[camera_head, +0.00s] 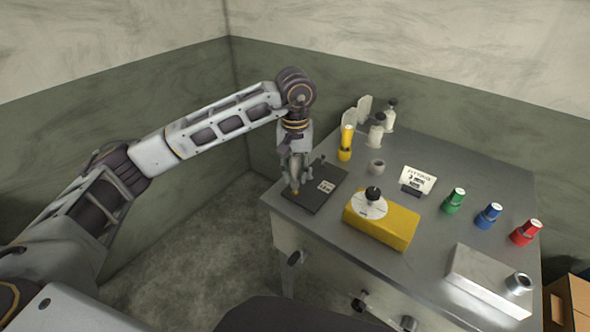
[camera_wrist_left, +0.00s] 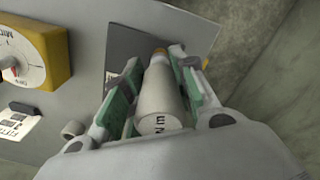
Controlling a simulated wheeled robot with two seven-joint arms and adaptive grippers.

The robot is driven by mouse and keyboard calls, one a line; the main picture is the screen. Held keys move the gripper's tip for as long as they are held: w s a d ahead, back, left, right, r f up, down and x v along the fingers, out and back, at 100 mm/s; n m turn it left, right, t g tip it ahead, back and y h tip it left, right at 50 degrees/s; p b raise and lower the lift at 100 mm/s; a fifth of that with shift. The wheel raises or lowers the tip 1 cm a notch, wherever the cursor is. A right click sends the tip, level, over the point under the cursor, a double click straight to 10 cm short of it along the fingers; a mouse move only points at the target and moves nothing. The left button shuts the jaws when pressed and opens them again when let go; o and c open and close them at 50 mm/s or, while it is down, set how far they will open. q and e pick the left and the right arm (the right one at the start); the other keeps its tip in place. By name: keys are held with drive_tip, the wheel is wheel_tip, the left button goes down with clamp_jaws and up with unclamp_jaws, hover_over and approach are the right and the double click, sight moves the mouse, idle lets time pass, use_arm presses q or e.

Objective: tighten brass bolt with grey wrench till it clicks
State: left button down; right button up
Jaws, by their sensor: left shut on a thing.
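My left gripper (camera_head: 296,178) is over the dark plate (camera_head: 312,203) at the table's left corner, pointing down. In the left wrist view its green-lined fingers (camera_wrist_left: 158,88) are shut on the grey wrench (camera_wrist_left: 163,107), a pale tapered cylinder with dark letters on its end. A small brass-coloured piece (camera_wrist_left: 158,53), which looks like the brass bolt, shows at the wrench's far end. It also shows below the fingertips in the head view (camera_head: 295,192). I cannot tell whether the wrench is seated on it. My right gripper is not in view.
A yellow box with a dial (camera_head: 395,228) stands right of the plate. Yellow (camera_head: 346,142), green (camera_head: 454,201), blue (camera_head: 489,215) and red (camera_head: 526,232) tools stand on the metal table (camera_head: 450,160). A pale block (camera_head: 485,275) lies at the front right.

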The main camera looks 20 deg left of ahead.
sight(295, 154)
use_arm(q)
drive_tip(key=shift+r, duration=0.25)
drive_tip(key=shift+w+r, duration=0.1)
drive_tip(key=shift+r, duration=0.2)
drive_tip(key=shift+r+p, duration=0.3)
drive_tip(key=shift+r, duration=0.1)
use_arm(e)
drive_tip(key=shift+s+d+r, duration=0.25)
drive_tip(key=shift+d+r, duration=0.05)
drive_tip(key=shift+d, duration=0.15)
use_arm(q)
drive_tip(key=shift+r, duration=0.2)
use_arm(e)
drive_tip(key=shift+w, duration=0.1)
use_arm(q)
drive_tip(key=shift+r+p, duration=0.75)
drive_tip(key=shift+r, duration=1.15)
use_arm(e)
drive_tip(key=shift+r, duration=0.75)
